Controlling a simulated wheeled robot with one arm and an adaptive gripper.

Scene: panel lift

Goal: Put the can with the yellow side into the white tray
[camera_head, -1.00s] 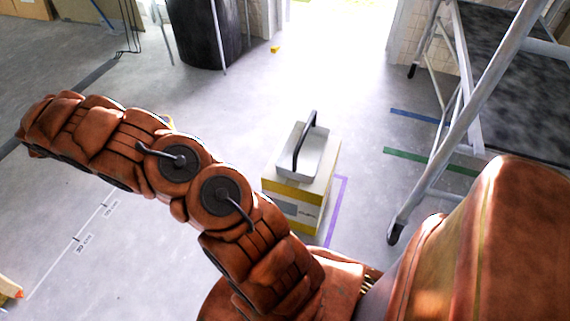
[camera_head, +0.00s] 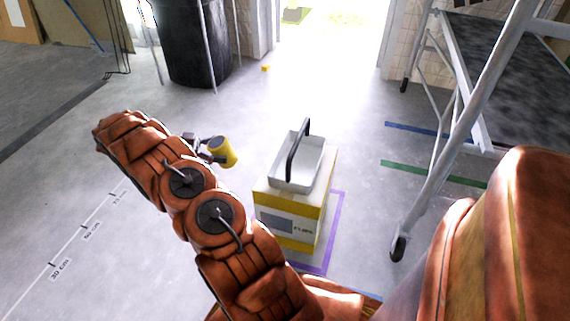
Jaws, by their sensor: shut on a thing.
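The can with the yellow side (camera_head: 223,152) is held in the air, tilted, to the left of the white tray. My gripper (camera_head: 208,148) is shut on it, at the can's left side; the fingers are small and partly hidden behind the can and my arm. The white tray (camera_head: 291,184) has a dark arched handle across it and looks empty. It sits on top of a white and yellow box (camera_head: 288,225). The can is apart from the tray, with a gap of floor showing between them.
A rolling scaffold with pale legs (camera_head: 437,170) stands at the right. A black barrel (camera_head: 193,45) stands at the back left. Purple tape (camera_head: 334,225) marks the floor around the box. Blue (camera_head: 420,129) and green (camera_head: 425,173) strips lie right. The floor left is open.

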